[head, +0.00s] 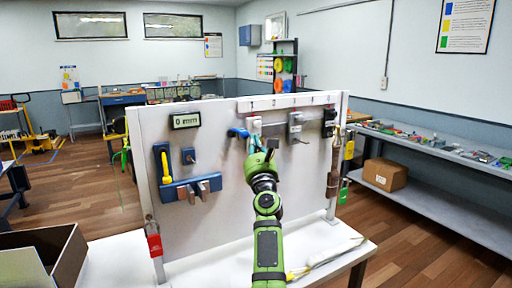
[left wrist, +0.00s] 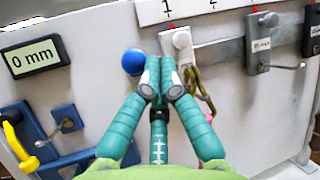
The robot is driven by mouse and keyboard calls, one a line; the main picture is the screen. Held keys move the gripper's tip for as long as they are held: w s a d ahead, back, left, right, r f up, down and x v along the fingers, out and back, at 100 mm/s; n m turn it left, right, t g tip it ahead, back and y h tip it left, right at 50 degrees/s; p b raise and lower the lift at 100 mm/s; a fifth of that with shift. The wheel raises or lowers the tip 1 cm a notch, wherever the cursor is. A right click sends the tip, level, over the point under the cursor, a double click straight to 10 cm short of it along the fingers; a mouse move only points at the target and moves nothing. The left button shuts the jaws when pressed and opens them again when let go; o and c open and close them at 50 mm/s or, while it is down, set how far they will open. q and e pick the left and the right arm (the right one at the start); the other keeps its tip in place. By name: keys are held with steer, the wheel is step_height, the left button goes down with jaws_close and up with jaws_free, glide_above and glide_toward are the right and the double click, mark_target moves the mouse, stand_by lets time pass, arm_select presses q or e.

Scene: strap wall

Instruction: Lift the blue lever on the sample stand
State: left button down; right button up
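The blue lever (head: 237,133) sits on the upright grey panel (head: 215,217), left of the white block (head: 255,125) under number 1. In the left wrist view its round blue knob (left wrist: 133,62) is just left of my fingertips; its shaft cannot be made out. My left gripper (head: 257,143), green with teal fingers, reaches up to the panel below and right of the knob. In the left wrist view its fingertips (left wrist: 160,66) come together with almost no gap. No object shows between them, and the knob appears apart from them. My right gripper is out of view.
A display (head: 186,120) reads 0 mm. A blue bracket with a yellow handle (head: 164,165) is on the panel's left. Grey blocks (head: 295,125) hang right of the white block; an olive hook (left wrist: 200,88) hangs close to my right finger. A screwdriver (head: 300,272) lies on the white table.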

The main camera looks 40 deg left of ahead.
arm_select(q)
steer(key=shift+s+a+r, duration=0.1)
steer(key=shift+a+r, duration=0.15)
steer(key=shift+r, duration=0.25)
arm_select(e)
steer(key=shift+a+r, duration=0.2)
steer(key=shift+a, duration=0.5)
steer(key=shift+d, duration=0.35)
